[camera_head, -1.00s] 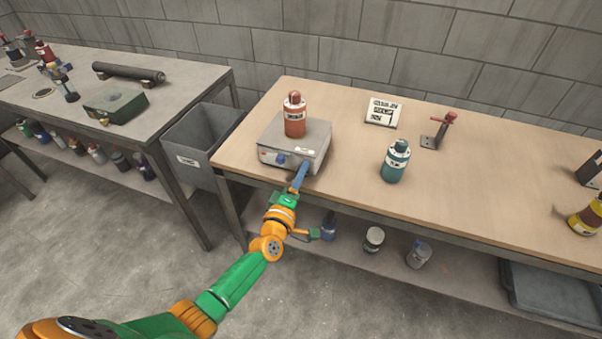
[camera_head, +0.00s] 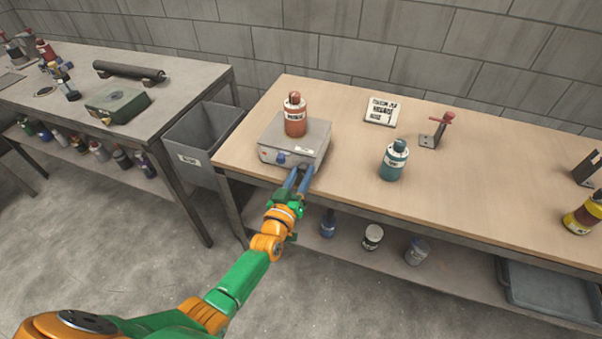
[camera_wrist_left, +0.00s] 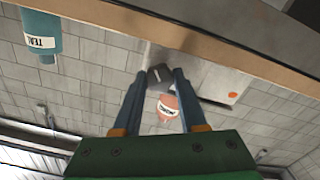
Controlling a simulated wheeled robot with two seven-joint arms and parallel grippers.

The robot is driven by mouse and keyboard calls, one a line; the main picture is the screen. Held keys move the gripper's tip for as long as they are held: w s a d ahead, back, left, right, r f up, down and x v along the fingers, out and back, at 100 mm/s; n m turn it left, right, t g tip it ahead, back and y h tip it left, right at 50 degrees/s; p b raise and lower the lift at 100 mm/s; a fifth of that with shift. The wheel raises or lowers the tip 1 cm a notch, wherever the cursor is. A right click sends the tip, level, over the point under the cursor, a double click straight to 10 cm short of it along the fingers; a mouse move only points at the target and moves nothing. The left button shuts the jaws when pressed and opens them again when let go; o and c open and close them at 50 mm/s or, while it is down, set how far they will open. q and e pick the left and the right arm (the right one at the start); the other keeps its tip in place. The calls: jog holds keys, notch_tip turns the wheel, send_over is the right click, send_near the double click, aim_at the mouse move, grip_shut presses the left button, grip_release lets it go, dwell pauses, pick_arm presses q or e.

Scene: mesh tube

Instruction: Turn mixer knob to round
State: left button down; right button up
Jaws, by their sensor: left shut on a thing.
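The mixer (camera_head: 272,135) is a low grey box near the table's left front corner, with an orange-red bottle (camera_head: 294,122) upright on top. My left gripper (camera_head: 302,171) is at the right part of the front face, two blue fingers side by side. In the left wrist view, a dark knob (camera_wrist_left: 160,74) sits between the fingertips, and the gripper is shut on it. The fingers mostly hide this knob in the head view. No pointer setting is readable. My right gripper is not in view.
A teal bottle (camera_head: 393,160), a white sign (camera_head: 381,111) and a red-handled bracket (camera_head: 437,129) stand to the right on the wooden table (camera_head: 340,185). A grey bin (camera_head: 190,150) stands left of the table. Jars sit on the shelf below.

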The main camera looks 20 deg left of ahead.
pick_arm(q)
jog(key=m, duration=0.4)
jog(key=shift+f, duration=0.2)
jog(key=shift+s+m, duration=0.1)
jog(key=shift+m, duration=2)
jog(key=shift+c, duration=2.3)
grip_release()
jog(key=shift+r, duration=0.1)
jog(key=s+p, duration=0.1)
jog(key=s, duration=0.6)
jog(key=shift+p, duration=0.4)
jog(key=shift+a, duration=0.1)
